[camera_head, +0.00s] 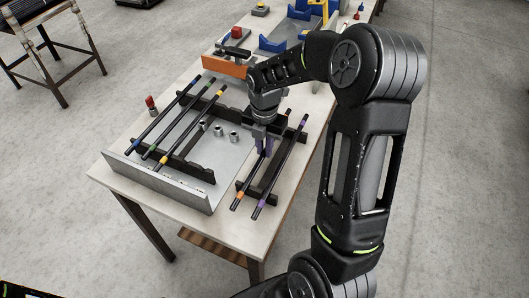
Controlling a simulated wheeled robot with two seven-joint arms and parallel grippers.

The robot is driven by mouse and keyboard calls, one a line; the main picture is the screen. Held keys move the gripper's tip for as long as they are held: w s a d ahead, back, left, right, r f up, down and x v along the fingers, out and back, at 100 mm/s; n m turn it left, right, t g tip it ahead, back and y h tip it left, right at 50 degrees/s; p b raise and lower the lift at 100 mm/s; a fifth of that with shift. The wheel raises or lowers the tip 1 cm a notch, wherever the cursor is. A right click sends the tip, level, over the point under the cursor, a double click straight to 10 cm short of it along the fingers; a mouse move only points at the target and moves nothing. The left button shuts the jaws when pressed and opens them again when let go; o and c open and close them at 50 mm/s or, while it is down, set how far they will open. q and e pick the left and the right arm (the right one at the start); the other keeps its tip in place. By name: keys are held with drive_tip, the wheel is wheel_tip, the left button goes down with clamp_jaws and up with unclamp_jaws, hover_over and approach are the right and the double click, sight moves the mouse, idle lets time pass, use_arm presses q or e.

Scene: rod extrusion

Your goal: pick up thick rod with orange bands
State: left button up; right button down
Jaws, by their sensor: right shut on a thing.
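The thick dark rod with orange bands (247,187) lies at the left of the right-hand black rack (263,188) on the table, its near banded end to the lower left. My right gripper (264,150) points down over the rod's far part and is shut on it. The gripper hides the rod's far end. I cannot tell whether the rod is lifted off the rack. My left gripper is not in view.
A purple-banded rod (272,186) lies close to the right on the same rack. A grey tray (165,187) to the left bears several thinner banded rods and small metal cylinders (218,130). An orange-fronted box (224,67) and blue holders (272,45) stand behind.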

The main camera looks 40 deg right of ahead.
sight(264, 151)
idle(0.5)
wheel_tip(264, 151, up, 10)
drive_tip(key=shift+b, duration=0.45)
idle(0.5)
